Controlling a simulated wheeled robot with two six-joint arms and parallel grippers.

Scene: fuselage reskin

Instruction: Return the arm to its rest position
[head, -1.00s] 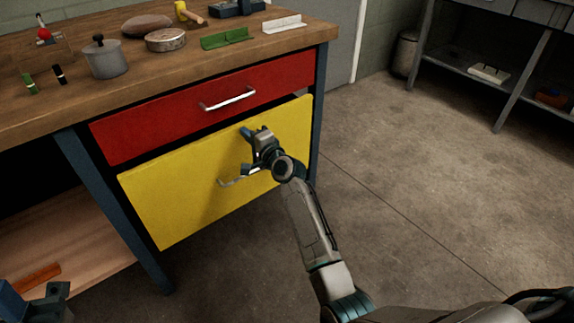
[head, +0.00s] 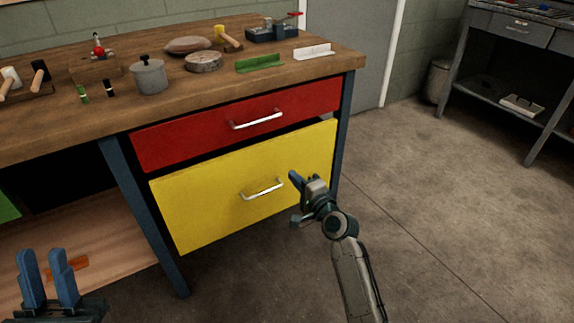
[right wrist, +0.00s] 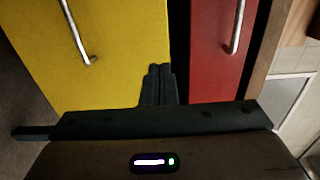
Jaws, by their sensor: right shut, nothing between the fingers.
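My right gripper (head: 293,178) is shut and empty, in front of the right part of the yellow drawer (head: 210,210), to the right of its handle (head: 262,189) and apart from it. The yellow drawer front stands slightly out from the bench, with a dark gap above it. In the right wrist view the shut fingers (right wrist: 160,72) point toward the yellow front (right wrist: 120,50) near this gap. My left gripper (head: 44,254) is at the lower left, its two blue fingers apart and empty.
A red drawer (head: 200,135) sits above, its front further back than the yellow one. The wooden benchtop (head: 210,90) holds a grey pot (head: 149,76), a green bracket (head: 260,63) and several other items. Open floor (head: 430,200) lies to the right.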

